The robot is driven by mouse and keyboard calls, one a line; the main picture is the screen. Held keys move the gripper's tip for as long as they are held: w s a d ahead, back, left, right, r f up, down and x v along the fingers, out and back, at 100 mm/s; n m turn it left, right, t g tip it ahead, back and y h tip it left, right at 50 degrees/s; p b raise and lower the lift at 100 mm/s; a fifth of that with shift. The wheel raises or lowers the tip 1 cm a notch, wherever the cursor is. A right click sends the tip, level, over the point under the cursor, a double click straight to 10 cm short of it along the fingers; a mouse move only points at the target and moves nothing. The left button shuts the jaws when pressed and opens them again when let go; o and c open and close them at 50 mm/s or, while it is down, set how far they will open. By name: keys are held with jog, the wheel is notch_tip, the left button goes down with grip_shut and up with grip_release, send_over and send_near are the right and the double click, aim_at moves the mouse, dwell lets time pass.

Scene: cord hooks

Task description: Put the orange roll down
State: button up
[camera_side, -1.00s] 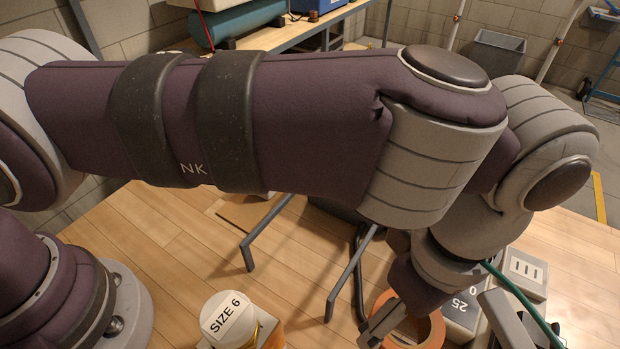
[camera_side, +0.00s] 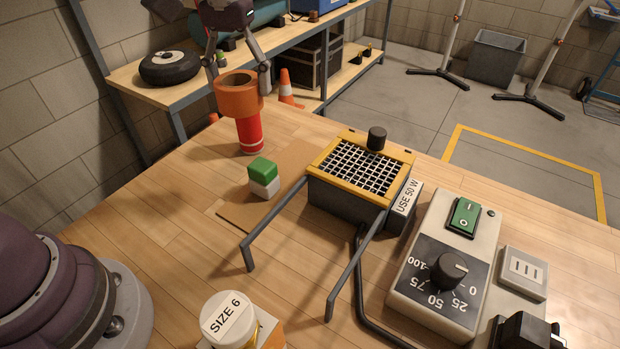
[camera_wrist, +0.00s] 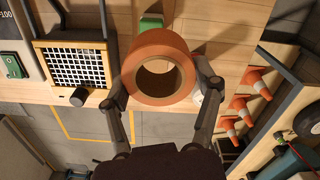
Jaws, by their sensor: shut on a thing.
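The orange roll (camera_side: 238,98) is a wide ring with a hollow middle. My gripper (camera_side: 239,86) is shut on it, one finger on each side, near the far left edge of the table. In the side view the roll appears directly above a red cylinder (camera_side: 250,134) with a pale band. I cannot tell whether the two touch. In the wrist view the roll (camera_wrist: 143,60) sits between the fingers of my gripper (camera_wrist: 160,92), its hole facing the camera.
A green and white block (camera_side: 263,178) stands near the roll on a brown board. A heater with a yellow-framed grid (camera_side: 362,165) and two grey prongs stands in the middle. A dial box (camera_side: 445,265) is at right. A shelf (camera_side: 140,88) and orange cones stand behind.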

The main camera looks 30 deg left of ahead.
jog(key=a+f+n, duration=0.1)
jog(key=a+n, duration=0.3)
jog(key=a, duration=0.1)
jog(key=n, duration=2.5)
send_near(186, 182)
notch_tip(186, 182, down, 6)
jog(key=shift+r, duration=0.1)
jog(key=o, duration=1.1)
jog(key=shift+f, duration=0.2)
jog(key=shift+o, duration=0.3)
jog(key=shift+r, duration=0.1)
